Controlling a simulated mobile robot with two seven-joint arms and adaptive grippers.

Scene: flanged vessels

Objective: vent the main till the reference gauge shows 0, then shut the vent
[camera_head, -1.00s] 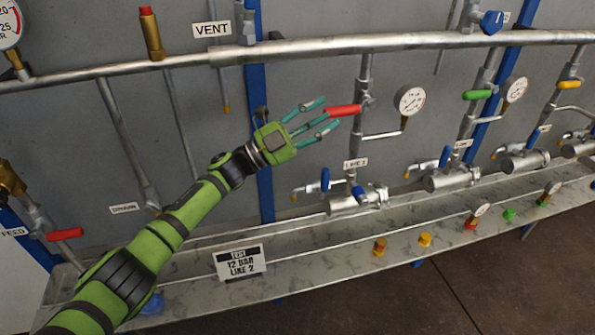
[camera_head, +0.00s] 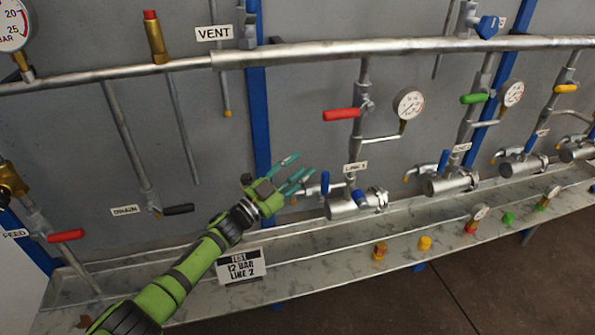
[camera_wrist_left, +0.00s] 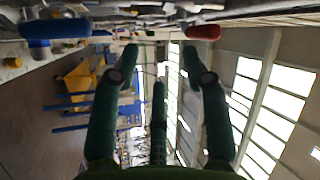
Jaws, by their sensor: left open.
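The main (camera_head: 400,46) is a long steel pipe along the wall in the head view. The VENT label (camera_head: 214,33) hangs by a short upright branch (camera_head: 247,25) that joins the main; its handle position is hard to tell. A large gauge (camera_head: 14,28) marked in BAR is cut off at the upper left; its needle is not readable, and I cannot tell which gauge is the reference. My left gripper (camera_head: 298,168) is open and empty, low and well below the vent, near line 1's blue handle. Its spread fingers also show in the left wrist view (camera_wrist_left: 160,60). My right gripper is not in view.
Line 1 has a red handle (camera_head: 341,114), lying sideways, and a small gauge (camera_head: 408,104). A flanged vessel (camera_head: 352,205) sits on the marble shelf. A black drain handle (camera_head: 178,209) and a red feed handle (camera_head: 66,236) are at left. A test card (camera_head: 241,267) stands in front.

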